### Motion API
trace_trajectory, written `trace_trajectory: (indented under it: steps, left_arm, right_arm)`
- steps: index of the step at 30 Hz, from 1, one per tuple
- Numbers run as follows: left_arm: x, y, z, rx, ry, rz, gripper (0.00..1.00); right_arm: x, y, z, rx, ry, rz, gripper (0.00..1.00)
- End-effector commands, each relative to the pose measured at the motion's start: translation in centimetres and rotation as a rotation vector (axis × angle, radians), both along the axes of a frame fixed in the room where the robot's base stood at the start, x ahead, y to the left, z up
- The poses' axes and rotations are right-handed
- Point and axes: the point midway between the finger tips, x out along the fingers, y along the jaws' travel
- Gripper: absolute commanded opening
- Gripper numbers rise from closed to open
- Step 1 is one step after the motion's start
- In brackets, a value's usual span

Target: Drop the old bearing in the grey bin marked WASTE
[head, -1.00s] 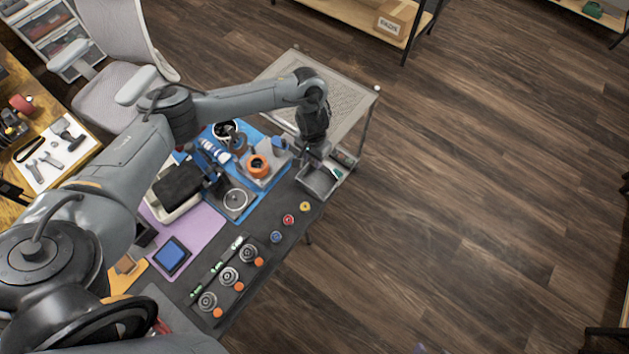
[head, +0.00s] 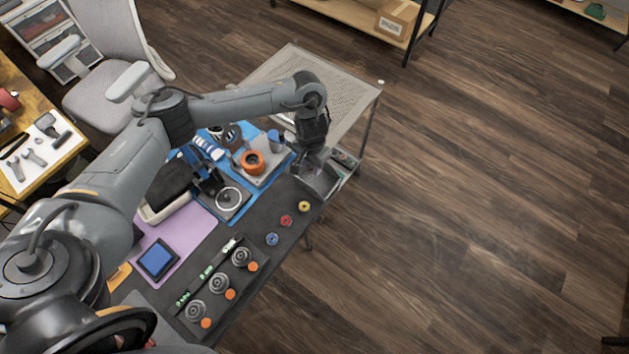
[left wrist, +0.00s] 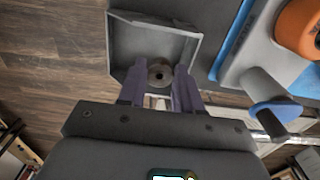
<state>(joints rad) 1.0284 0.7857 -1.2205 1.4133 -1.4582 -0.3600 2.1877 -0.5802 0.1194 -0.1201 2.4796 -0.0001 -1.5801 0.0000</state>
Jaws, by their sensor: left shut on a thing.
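The grey bin (head: 327,183) is an open square tray at the far end of the dark bench; no WASTE label is readable on it. It also shows in the left wrist view (left wrist: 124,45), below the fingers. My left gripper (head: 311,165) is over the bin and hides part of it in the head view. In the left wrist view its two purple fingers (left wrist: 159,88) are shut on the old bearing (left wrist: 160,70), a small grey ring with a dark centre. The bearing is in front of the bin's opening; its height above the floor of the bin cannot be told. My right gripper is not in view.
An orange ring part (head: 252,161) sits on a grey fixture on the blue mat beside the bin. Several bearings (head: 218,283) and small coloured rings (head: 286,221) lie on the dark bench. A perforated cart top (head: 345,82) stands behind the bin.

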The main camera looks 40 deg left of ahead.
Motion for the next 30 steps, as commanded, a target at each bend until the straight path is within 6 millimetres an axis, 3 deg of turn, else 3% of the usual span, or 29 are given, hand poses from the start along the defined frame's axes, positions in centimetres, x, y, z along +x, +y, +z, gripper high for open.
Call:
trace_trajectory:
  steps: [10, 11, 16, 25, 30]
  left_arm:
    - [0.0, 0.0, -0.1, 0.000, 0.000, 0.000, 0.04]
    - [0.0, 0.0, -0.1, 0.000, 0.000, 0.000, 0.38]
    - [0.0, 0.0, -0.1, 0.000, 0.000, 0.000, 0.64]
    - [0.0, 0.0, 0.0, 0.000, 0.000, 0.000, 0.64]
    - [0.1, 0.0, 1.4, 0.001, -0.003, -0.001, 0.64]
  right_arm:
    - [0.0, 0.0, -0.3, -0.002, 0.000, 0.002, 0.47]
    - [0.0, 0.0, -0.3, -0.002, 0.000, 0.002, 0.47]
    - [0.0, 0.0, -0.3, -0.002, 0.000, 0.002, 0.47]
    - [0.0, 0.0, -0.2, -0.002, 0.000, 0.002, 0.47]
    - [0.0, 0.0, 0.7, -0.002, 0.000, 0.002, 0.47]
